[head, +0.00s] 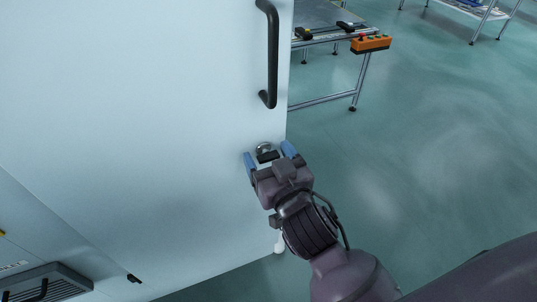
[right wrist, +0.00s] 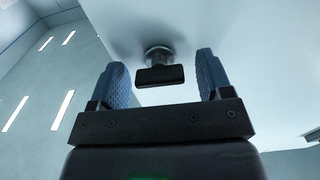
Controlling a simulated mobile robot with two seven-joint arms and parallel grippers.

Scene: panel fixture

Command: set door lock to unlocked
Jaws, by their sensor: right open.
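The door lock (head: 265,150) is a round metal base with a black turn handle, on the pale door (head: 130,120) near its right edge, below the long black door handle (head: 271,55). In the right wrist view the black lock handle (right wrist: 160,75) lies crosswise in front of its round metal base. My right gripper (head: 269,157) is open, with its blue fingertips on either side of the lock handle. In the right wrist view the jaws (right wrist: 162,80) show a gap to the handle on both sides. My left gripper is not in view.
A metal-framed table (head: 335,25) with an orange button box (head: 370,43) stands behind the door's right edge. A dark vent (head: 45,285) is at the lower left. The green floor (head: 430,140) to the right is clear.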

